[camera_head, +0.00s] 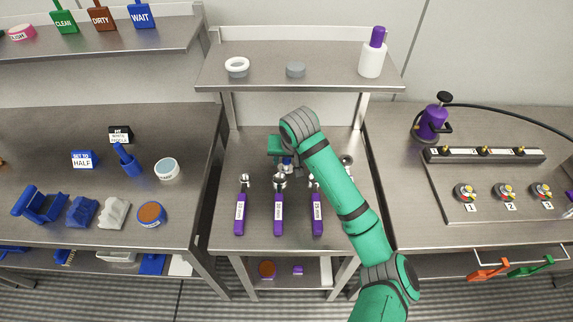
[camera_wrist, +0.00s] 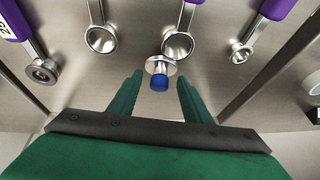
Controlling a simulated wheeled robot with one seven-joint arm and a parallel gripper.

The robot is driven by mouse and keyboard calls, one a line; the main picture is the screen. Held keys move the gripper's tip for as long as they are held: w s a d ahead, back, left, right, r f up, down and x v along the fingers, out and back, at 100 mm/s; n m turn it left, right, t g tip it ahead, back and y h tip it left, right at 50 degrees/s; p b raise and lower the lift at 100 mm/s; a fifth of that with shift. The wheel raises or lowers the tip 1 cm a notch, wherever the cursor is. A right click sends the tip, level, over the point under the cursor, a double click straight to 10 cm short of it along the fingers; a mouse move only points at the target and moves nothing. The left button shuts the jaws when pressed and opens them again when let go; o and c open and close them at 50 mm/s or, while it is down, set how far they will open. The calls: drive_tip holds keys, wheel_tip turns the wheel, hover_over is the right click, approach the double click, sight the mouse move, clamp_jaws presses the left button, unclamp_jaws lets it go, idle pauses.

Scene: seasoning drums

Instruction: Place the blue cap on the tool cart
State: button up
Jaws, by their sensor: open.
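The blue cap (camera_wrist: 159,83) shows in the wrist view against a small silver round piece (camera_wrist: 161,65). It appears between the tips of my open green gripper (camera_wrist: 160,79), with a gap on both sides. I cannot tell whether the tips are at its height. In the head view my gripper (camera_head: 284,157) points down over the back of the middle steel cart (camera_head: 345,228), and a bit of blue shows just below it. My gripper holds nothing.
Several purple-handled scoops (camera_head: 278,213) lie in front of my gripper on the cart. A raised shelf (camera_head: 330,72) behind holds a white ring (camera_head: 237,67), a grey disc (camera_head: 295,69) and a purple-topped white bottle (camera_head: 372,58). Counters flank the cart; the left one (camera_head: 190,140) holds several blue items.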

drive_tip(key=shift+w+f, duration=0.1)
drive_tip(key=shift+f, duration=0.2)
clamp_jaws()
drive_tip(key=shift+r, duration=0.1)
